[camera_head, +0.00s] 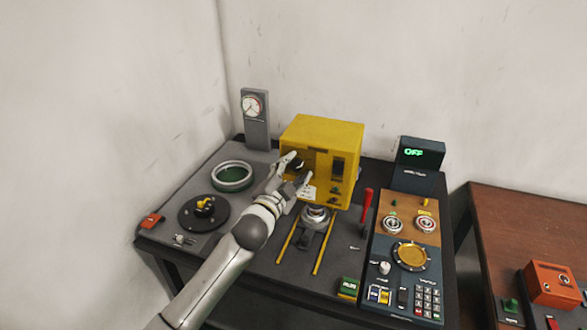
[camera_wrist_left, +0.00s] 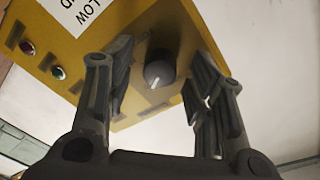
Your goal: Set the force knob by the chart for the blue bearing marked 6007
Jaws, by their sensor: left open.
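The yellow press box (camera_head: 325,132) stands at the back of the dark bench. My left gripper (camera_head: 298,167) is open in front of its face. In the left wrist view the open fingers (camera_wrist_left: 158,65) stand on either side of a dark round knob (camera_wrist_left: 160,68), with gaps visible on both sides. A white pointer mark on the knob faces toward the bottom of that view. No legible chart or 6007 marking shows. My right gripper is out of view.
A gauge post (camera_head: 256,118) and a green-centred ring (camera_head: 232,176) are at left. A red lever (camera_head: 366,205) stands right of the box. Two rings sit on a brown panel (camera_head: 410,232), before a display (camera_head: 421,155) reading "OFF". A brown table (camera_head: 520,220) is at right.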

